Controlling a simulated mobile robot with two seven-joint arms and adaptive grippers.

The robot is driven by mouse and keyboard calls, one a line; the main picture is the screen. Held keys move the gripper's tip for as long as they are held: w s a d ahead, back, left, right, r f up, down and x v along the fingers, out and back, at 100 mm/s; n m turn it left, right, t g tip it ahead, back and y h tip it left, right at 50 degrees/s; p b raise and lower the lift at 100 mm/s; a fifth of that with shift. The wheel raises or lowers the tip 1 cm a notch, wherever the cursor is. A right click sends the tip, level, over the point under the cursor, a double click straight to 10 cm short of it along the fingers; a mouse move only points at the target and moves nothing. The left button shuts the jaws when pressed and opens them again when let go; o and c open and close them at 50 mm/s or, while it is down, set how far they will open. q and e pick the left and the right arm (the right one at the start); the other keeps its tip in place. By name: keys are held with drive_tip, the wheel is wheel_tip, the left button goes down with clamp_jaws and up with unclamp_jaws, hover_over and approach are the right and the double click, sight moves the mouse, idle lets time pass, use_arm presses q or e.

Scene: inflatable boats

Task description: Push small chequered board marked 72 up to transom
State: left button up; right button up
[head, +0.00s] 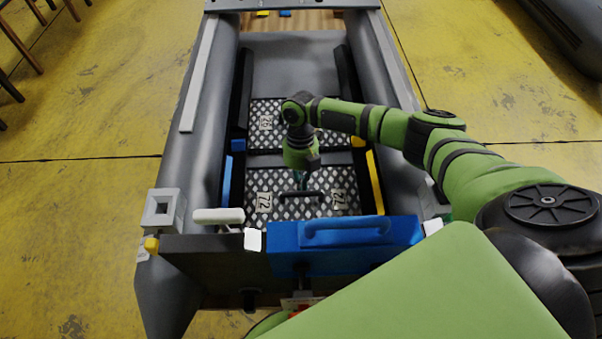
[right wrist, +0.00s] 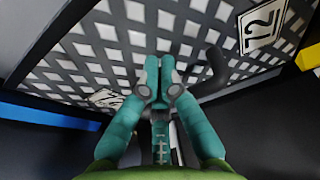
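The small chequered board (head: 290,208) marked 72 lies flat on the boat floor, in front of the dark transom (head: 200,250). It also fills much of the right wrist view (right wrist: 60,62), with a 72 label (right wrist: 262,26) at upper right. A dark handle (head: 300,193) stands on the board. My right gripper (head: 302,184) is above the board by this handle. In the right wrist view its teal fingertips (right wrist: 159,68) are together, with nothing visible between them; the handle (right wrist: 213,72) is just right of them. Contact cannot be told. The transom hides the board's near edge. My left gripper is not in view.
Another chequered board (head: 263,139) lies beyond, with a dark strip between. Grey tubes (head: 200,120) flank the floor. Blue (head: 226,178) and yellow (head: 374,180) pieces lie along the sides. A blue block with a handle (head: 345,247) sits on the transom.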

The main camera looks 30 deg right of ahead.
sight(302, 215)
drive_tip(key=s+a+p, duration=0.1)
drive_tip(key=s, duration=0.1)
drive_tip(key=s+a+p, duration=0.1)
drive_tip(key=s+p, duration=0.2)
drive_tip(key=p, duration=0.1)
drive_tip(key=shift+s+a+r, duration=0.25)
drive_tip(key=shift+s+a, duration=0.15)
drive_tip(key=shift+s+a+f+p, duration=0.1)
drive_tip(key=shift+s+a+p, duration=0.2)
drive_tip(key=shift+s, duration=0.25)
drive_tip(key=shift+f, duration=0.1)
drive_tip(key=shift+w+d+f+b, duration=0.1)
drive_tip(key=shift+w+d+b, duration=0.15)
drive_tip(key=shift+w+b, duration=0.35)
drive_tip(key=shift+w+d+b, duration=0.25)
drive_tip(key=shift+w+b, duration=0.05)
drive_tip(key=shift+w, duration=0.05)
wheel_tip(302, 215, up, 9)
drive_tip(key=p, duration=0.7)
drive_tip(key=shift+p, duration=0.4)
